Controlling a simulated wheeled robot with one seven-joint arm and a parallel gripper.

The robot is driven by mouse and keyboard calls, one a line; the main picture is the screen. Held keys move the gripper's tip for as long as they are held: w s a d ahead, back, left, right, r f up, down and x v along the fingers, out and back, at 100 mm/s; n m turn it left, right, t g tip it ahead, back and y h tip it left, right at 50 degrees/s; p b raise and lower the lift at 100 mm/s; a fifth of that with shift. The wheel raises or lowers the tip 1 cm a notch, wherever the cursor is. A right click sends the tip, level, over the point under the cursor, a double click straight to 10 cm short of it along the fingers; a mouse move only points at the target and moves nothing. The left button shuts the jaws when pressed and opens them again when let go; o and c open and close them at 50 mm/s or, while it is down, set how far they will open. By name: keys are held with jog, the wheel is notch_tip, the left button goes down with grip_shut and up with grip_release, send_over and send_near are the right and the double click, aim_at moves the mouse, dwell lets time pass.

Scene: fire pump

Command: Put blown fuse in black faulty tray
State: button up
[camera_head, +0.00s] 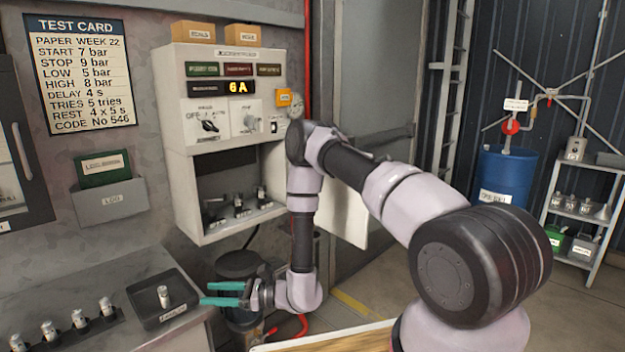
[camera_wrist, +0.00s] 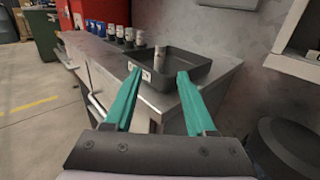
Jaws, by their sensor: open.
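The black tray (camera_head: 141,307) sits at the right end of the grey bench, with a label on its front. One light-coloured fuse (camera_head: 164,296) stands upright inside it. My gripper (camera_head: 222,294) has teal fingers and points left, to the right of the tray. In the wrist view my gripper (camera_wrist: 158,72) is open with nothing between its fingers. I cannot read whether the fuse is blown.
Several fuses (camera_head: 79,320) stand in a row on the bench left of the tray. The open control cabinet (camera_head: 238,222) on the wall holds several fuses in its lower bay. A blue barrel (camera_head: 505,178) and shelf are at the far right.

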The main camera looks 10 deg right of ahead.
jog(key=s+d+r+n+g+h, duration=0.1)
jog(key=d+r+n+g, duration=0.2)
jog(key=r, duration=0.6)
jog(key=s+d+r+n+g+h, duration=0.1)
jog(key=s+r+n+g, duration=0.1)
jog(key=r+n, duration=0.5)
jog(key=s+d+r+n+g+h, duration=0.1)
jog(key=d+r+n+g+h, duration=0.15)
jog(key=r, duration=0.75)
jog(key=s+d+r+n+t+h, duration=0.1)
jog(key=s+d+r+t+h, duration=0.2)
jog(key=d+r, duration=0.3)
jog(key=s+d+r+n+t+h, duration=0.1)
jog(key=s+d+r+t+h, duration=0.3)
jog(key=d+r, duration=0.3)
jog(key=s+d+r+n+t+h, duration=0.2)
jog(key=d+r, duration=0.4)
jog(key=d, duration=0.7)
jog(key=shift+s+d+r+t+h, duration=0.2)
jog(key=shift+s+d+t+h, duration=0.2)
jog(key=shift+s+t+h, duration=0.6)
jog(key=shift+s, duration=0.2)
